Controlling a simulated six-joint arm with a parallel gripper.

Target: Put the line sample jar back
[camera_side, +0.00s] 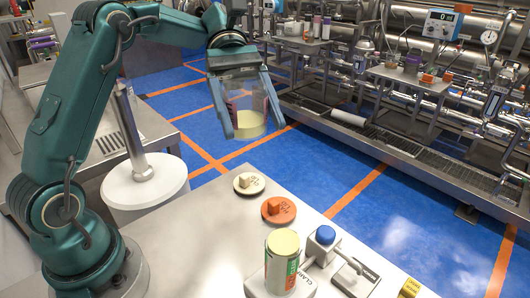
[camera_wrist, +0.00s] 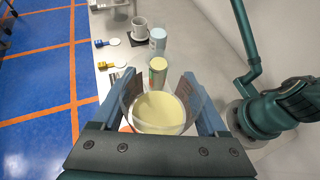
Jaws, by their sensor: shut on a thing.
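My gripper (camera_side: 254,128) is shut on a clear jar (camera_side: 247,118) with pale yellow contents. It holds the jar upright in the air, beyond the worktop's far edge in the side view. In the wrist view the same jar (camera_wrist: 160,112) sits between the fingers, its pale yellow contents showing from above. That labelled jar also shows just beyond the held one in the wrist view (camera_wrist: 158,72).
A cream disc (camera_side: 249,182) and an orange disc (camera_side: 278,209), each with a raised grip, lie on the worktop (camera_side: 200,240). A blue-grey container (camera_wrist: 158,42) and a mug (camera_wrist: 139,26) stand farther along. Piped machinery (camera_side: 420,80) fills the back right.

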